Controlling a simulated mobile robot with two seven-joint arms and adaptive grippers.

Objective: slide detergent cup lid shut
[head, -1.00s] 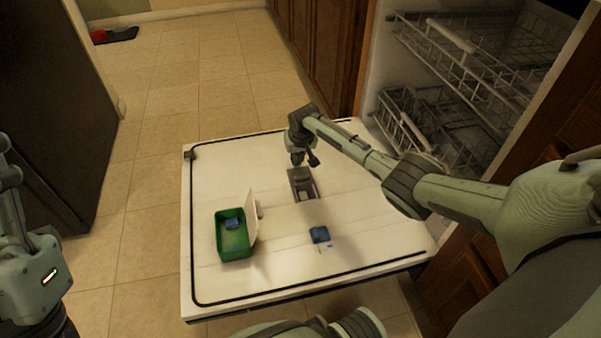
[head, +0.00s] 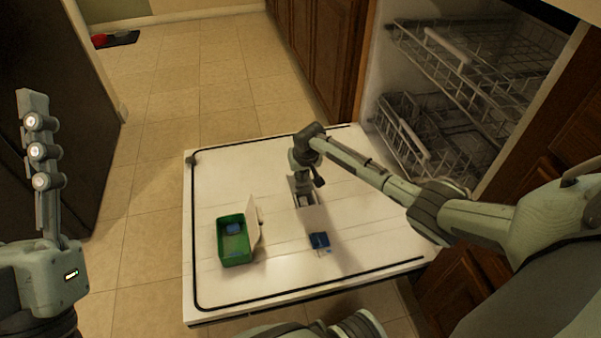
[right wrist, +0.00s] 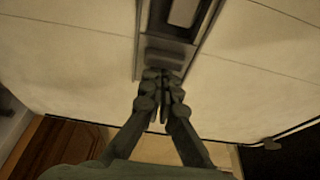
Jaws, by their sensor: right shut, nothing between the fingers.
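The detergent cup (head: 306,200) is a grey rectangular fitting set into the lowered white dishwasher door (head: 225,165). Its light recess (right wrist: 185,12) shows uncovered in the right wrist view. The grey lid (right wrist: 166,54) sits at the near end of the cup's frame, beside the recess. My right gripper (head: 303,184) points down over the lid end of the cup and hides part of it. In the right wrist view its fingers (right wrist: 162,74) are shut and empty, close against the lid; contact is unclear. My left gripper (head: 36,115) is raised at the left, its finger opening not readable.
A green open box (head: 236,252) with a blue item inside and a white raised flap (head: 254,225) stands on the door, left of the cup. A small blue packet (head: 319,241) lies below the cup. Dish racks (head: 425,140) stand inside the dishwasher at right.

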